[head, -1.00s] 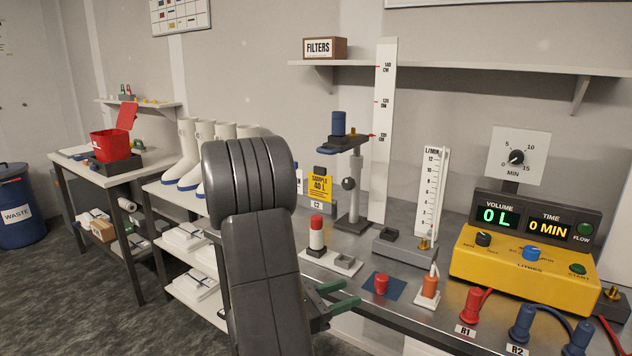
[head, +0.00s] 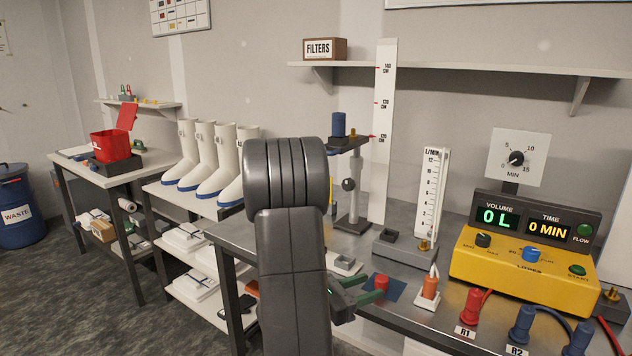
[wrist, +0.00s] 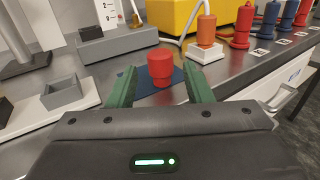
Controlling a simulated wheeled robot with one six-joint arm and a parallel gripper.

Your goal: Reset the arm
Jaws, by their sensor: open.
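My gripper (head: 370,288) is low over the front of the steel bench, with its two green fingers apart and nothing held. In the wrist view the fingers (wrist: 161,80) point toward a red knobbed piece (wrist: 161,67), which stands upright on a blue mat (wrist: 178,76) just beyond and between the fingertips. In the head view the red piece (head: 381,284) shows at the fingertips; I cannot tell whether they touch it. My arm's dark links hide part of the bench.
An orange piece (head: 430,287) on a white base stands right of the red piece, then red and blue connectors (head: 472,306) and the yellow console (head: 523,271), reading 0 L and 0 MIN. Behind are a flow gauge (head: 433,192) and a post stand (head: 350,200). A grey square holder (wrist: 61,91) is left.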

